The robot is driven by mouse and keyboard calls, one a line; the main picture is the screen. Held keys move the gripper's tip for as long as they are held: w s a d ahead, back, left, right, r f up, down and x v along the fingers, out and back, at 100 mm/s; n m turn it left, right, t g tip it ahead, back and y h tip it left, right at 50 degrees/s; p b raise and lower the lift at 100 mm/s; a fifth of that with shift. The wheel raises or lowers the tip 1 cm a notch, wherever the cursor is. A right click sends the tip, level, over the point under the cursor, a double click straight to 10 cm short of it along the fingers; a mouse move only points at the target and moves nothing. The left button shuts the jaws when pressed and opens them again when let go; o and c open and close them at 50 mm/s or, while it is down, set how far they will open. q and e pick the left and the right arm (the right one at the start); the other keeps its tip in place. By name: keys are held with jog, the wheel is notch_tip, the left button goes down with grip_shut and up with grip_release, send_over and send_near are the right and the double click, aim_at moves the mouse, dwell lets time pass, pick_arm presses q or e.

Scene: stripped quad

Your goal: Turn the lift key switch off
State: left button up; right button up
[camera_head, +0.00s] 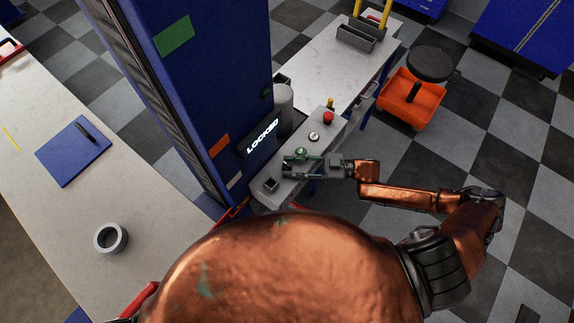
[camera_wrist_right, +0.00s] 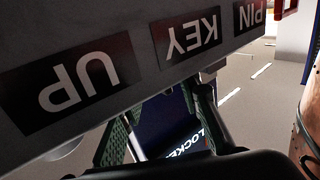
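A grey control panel (camera_head: 325,141) stands beside the blue lift column. On its top are a round silver fitting (camera_head: 314,136) and a round green one (camera_head: 301,152); I cannot tell for certain which is the key switch. In the right wrist view the KEY label (camera_wrist_right: 187,37) shows upside down between UP and PIN. My right gripper (camera_head: 287,166) is at the panel, its green fingers apart, close to the green fitting. In the wrist view the fingers (camera_wrist_right: 158,125) are also apart; contact cannot be made out. My left gripper is out of view.
A lit sign (camera_head: 262,137) on the blue column (camera_head: 205,70) reads LOCKED. A red button (camera_head: 328,117) sits farther along the panel. A grey bench (camera_head: 60,235) with a blue board and a grey ring is at left.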

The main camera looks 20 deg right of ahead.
jog(key=v, duration=1)
jog(key=shift+d, duration=0.2)
jog(key=shift+s+a, duration=0.1)
jog(key=shift+a, duration=0.05)
